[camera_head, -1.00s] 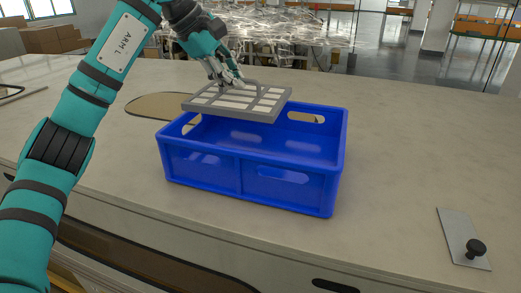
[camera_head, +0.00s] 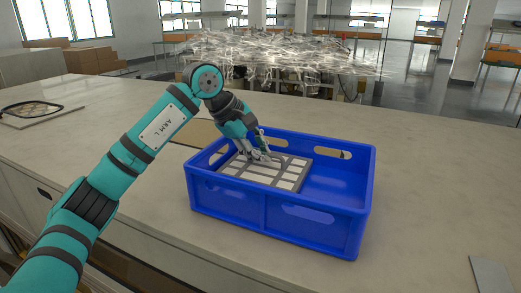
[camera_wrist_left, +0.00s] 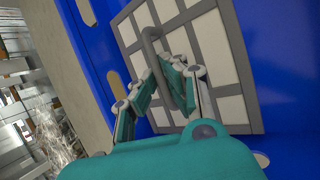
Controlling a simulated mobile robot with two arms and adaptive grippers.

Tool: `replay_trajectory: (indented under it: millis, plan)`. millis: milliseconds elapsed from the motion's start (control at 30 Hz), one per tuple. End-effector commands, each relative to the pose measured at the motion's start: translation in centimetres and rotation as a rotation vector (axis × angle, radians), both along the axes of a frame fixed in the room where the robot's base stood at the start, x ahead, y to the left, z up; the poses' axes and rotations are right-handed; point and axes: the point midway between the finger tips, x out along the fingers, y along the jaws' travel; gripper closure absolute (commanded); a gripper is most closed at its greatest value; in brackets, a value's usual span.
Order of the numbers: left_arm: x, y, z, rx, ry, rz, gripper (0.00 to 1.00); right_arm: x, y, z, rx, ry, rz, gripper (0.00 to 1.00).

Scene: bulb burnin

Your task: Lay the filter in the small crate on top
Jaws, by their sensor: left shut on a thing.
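The filter (camera_head: 285,183) is a flat grey grid frame with pale panels and a raised handle. It is inside the blue crate (camera_head: 313,219), toward its left side, and looks nearly level. Whether it touches the crate floor is hard to tell. My left gripper (camera_head: 262,155) reaches down into the crate and is shut on the filter's handle. In the left wrist view, the fingers (camera_wrist_left: 172,90) close around the handle of the filter (camera_wrist_left: 219,57), with blue crate wall around it. My right gripper is not in view.
A grey plate (camera_head: 491,275) lies at the table's right front. A dark-rimmed oval item (camera_head: 30,110) lies at the far left. The pale table (camera_head: 440,185) is clear right of the crate. A tangle of clear material (camera_head: 290,55) stands behind the table.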

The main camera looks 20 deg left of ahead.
Motion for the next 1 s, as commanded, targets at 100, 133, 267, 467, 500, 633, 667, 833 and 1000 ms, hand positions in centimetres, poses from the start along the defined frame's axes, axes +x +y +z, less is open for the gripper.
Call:
replay_trajectory:
  millis: [100, 133, 267, 467, 500, 633, 667, 833, 1000]
  plan:
    - [0.0, 0.0, -0.1, 0.000, -0.001, 0.000, 1.00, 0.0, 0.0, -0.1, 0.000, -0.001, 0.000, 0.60]
    - [0.0, 0.0, -0.2, 0.000, -0.001, 0.000, 1.00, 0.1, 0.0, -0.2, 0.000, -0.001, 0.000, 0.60]
    - [0.0, 0.0, -0.2, 0.000, 0.000, 0.000, 0.82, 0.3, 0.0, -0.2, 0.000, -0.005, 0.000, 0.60]
    - [0.0, 0.0, -0.2, 0.000, 0.000, 0.001, 0.71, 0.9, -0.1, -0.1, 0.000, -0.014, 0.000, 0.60]
    - [0.0, 0.0, -0.2, 0.000, 0.000, 0.001, 0.71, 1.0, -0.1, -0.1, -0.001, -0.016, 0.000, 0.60]
    - [0.0, 0.0, 0.0, 0.000, 0.000, 0.000, 0.71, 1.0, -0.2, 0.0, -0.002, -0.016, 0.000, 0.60]
    - [0.0, 0.0, 0.1, 0.000, 0.000, 0.000, 0.71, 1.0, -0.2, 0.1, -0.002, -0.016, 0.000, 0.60]
    - [-0.7, 0.9, 1.7, 0.000, -0.004, 0.003, 0.71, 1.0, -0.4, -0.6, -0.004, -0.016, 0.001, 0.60]
    - [-2.2, 2.4, 4.8, -0.002, -0.006, 0.003, 0.71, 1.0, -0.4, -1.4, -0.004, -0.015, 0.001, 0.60]
